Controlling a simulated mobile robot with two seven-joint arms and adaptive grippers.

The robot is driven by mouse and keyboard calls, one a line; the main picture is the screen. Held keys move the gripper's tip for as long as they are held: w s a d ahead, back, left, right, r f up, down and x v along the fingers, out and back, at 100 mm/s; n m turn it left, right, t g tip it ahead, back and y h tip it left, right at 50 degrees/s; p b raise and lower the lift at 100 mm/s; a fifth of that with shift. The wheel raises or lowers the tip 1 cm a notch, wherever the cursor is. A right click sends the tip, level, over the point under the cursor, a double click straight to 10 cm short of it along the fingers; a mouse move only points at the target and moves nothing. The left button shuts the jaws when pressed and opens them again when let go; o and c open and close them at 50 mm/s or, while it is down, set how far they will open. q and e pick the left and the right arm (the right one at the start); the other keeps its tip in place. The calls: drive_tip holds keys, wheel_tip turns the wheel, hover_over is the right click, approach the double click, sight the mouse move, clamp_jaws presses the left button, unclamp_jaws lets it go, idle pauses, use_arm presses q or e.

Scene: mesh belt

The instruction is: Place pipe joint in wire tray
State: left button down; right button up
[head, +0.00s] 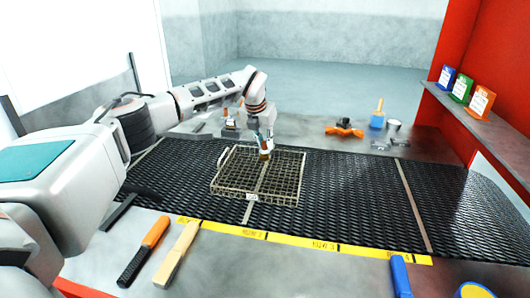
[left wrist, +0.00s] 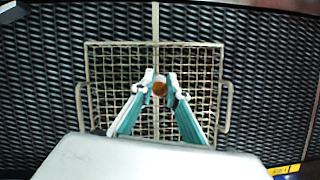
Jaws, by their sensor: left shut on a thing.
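The wire tray (head: 230,187) is a shallow beige mesh basket on the black mesh belt. It also shows in the left wrist view (left wrist: 205,62), with a handle on each side. The pipe joint (left wrist: 159,88) is a small orange-brown piece between the fingertips of my left gripper (left wrist: 159,84). In the head view the pipe joint (head: 264,156) shows just below the left gripper (head: 265,146). The left gripper is shut on it and points down over the tray's inside. I cannot tell whether the joint touches the tray floor. My right gripper is not in view.
The black mesh belt (head: 345,195) has free room right of the tray. A yellow tape strip (head: 300,241) runs along its front edge. An orange-handled tool (head: 143,250) and a wooden-handled brush (head: 177,252) lie at front left. Orange and blue items stand behind the belt.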

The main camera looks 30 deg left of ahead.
sight(265, 151)
use_arm(q)
wheel_tip(265, 151, down, 3)
drive_tip(key=shift+f, duration=0.45)
drive_tip(key=shift+f, duration=0.15)
drive_tip(key=c, duration=2)
unclamp_jaws()
drive_tip(key=shift+f, duration=0.1)
